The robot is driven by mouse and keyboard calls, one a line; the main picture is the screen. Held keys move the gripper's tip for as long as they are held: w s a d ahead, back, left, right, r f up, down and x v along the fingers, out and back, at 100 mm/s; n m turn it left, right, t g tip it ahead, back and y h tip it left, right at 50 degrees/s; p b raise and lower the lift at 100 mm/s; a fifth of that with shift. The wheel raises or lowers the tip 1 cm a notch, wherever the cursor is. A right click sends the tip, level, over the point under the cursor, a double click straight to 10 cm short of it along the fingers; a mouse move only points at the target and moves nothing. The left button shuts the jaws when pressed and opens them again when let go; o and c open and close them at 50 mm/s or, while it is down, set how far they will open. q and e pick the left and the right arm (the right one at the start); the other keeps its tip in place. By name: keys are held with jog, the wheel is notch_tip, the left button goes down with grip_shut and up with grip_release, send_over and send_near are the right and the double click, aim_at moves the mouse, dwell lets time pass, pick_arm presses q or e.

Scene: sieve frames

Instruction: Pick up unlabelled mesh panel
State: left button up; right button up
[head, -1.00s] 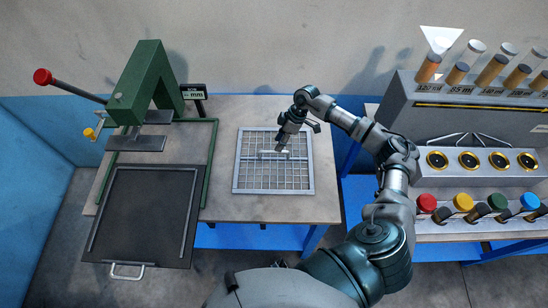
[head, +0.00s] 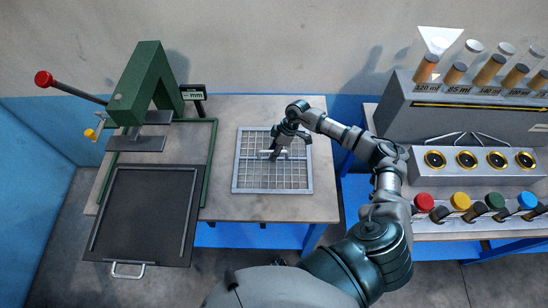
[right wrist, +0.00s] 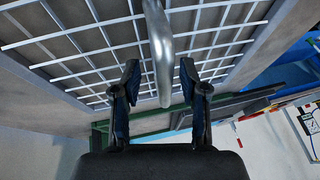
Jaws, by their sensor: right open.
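The mesh panel (head: 272,180), a square metal frame with a wire grid and a raised bar handle, lies flat on the bench in the middle of the head view. My right gripper (head: 275,154) is at its handle, above the middle of the panel. In the right wrist view the handle (right wrist: 160,50) is a thick grey bar that runs down between the two open fingers of my right gripper (right wrist: 160,85). A gap shows on each side of the bar. The panel's grid (right wrist: 75,50) fills the upper part of that view. My left gripper is not in view.
A green press (head: 145,80) with a red-knobbed lever and a dark plate (head: 140,215) stands to the left. A small mm display (head: 193,92) is behind. Bare bench (head: 225,207) surrounds the panel.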

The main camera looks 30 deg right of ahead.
jog(key=shift+f, duration=0.1)
jog(key=shift+a, duration=0.5)
jog(key=c, duration=0.7)
jog(key=shift+d, duration=0.15)
grip_shut()
jog(key=shift+d, duration=0.2)
